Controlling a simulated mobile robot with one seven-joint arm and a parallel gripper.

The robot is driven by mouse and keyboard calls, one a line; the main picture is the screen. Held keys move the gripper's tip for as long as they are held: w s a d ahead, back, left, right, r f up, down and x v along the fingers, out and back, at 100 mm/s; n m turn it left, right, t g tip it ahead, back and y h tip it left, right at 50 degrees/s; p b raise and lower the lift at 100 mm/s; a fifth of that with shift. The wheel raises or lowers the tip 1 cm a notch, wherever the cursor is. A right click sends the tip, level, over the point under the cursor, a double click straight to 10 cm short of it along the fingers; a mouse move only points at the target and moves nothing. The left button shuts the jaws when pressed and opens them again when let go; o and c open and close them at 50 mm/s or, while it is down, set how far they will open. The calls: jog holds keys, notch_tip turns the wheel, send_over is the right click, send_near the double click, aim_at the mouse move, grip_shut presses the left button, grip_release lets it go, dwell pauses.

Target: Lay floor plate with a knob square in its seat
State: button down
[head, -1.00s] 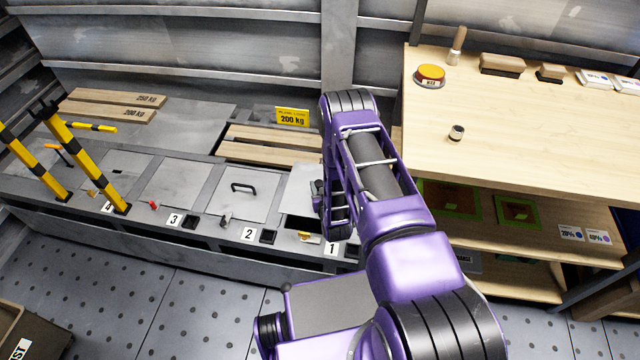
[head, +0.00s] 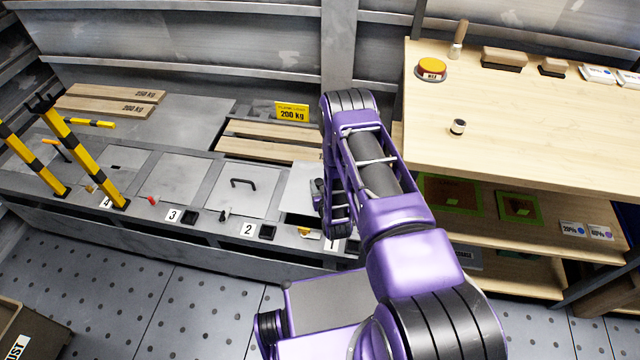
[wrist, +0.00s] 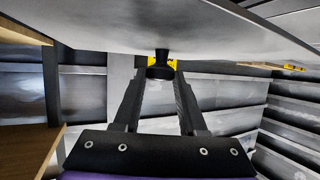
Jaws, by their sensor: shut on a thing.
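The floor plate (head: 301,184) is a light grey sheet beside the end of my arm, in the bay by label 1. In the wrist view the plate (wrist: 210,28) spans the top of the picture, tilted there. Its dark knob (wrist: 161,56) stands between the fingertips of my gripper (wrist: 160,70), which is shut on it. In the head view my gripper (head: 319,190) is mostly hidden by my arm. A dark opening (head: 300,219) shows at the plate's near edge. I cannot tell whether the plate touches its seat.
A neighbouring plate with a black handle (head: 243,184) lies left of this bay. A yellow part (head: 308,232) sits at the front rim. Planks (head: 270,141) and a yellow 200 kg sign (head: 292,112) are behind. A wooden bench (head: 520,130) stands to the right.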

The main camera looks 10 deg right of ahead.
jog(key=shift+w, duration=0.1)
dwell(0.3)
jog(key=shift+f, duration=1.65)
jog(key=shift+f, duration=0.7)
jog(key=shift+f, duration=0.35)
jog(key=shift+f, duration=0.75)
dwell(1.4)
jog(key=shift+c, duration=1.9)
grip_release()
jog(key=shift+f, duration=0.1)
